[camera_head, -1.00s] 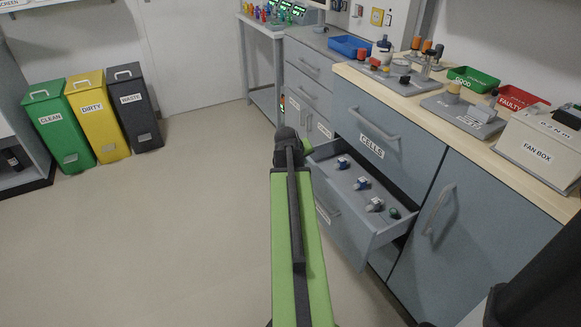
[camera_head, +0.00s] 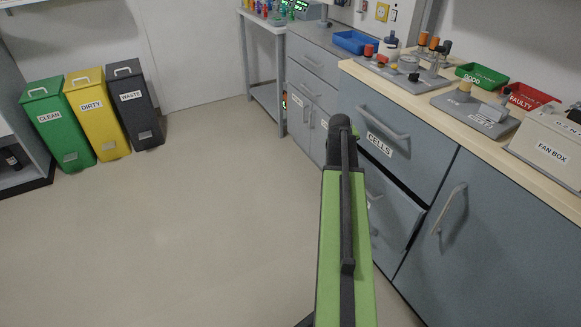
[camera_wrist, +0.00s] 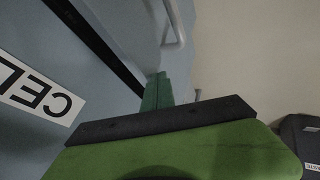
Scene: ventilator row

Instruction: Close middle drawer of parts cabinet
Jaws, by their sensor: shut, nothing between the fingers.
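The parts cabinet's middle drawer (camera_head: 393,218) is a grey-blue front below the top drawer labelled CELLS (camera_head: 375,128). It sits almost flush, with a dark gap along its top edge; its inside is hidden. My arm covers its left part in the head view. In the wrist view the drawer front (camera_wrist: 118,22) shows with its pale bar handle (camera_wrist: 176,25), beside the dark gap and the upside-down CELLS label. My gripper (camera_wrist: 157,90) is shut and empty, its green fingers close to the drawer front by the gap. I cannot tell whether they touch it.
A tall door with a bar handle (camera_head: 448,210) is to the right of the drawers. Open floor (camera_head: 200,220) lies to the left; several bins stand beyond.

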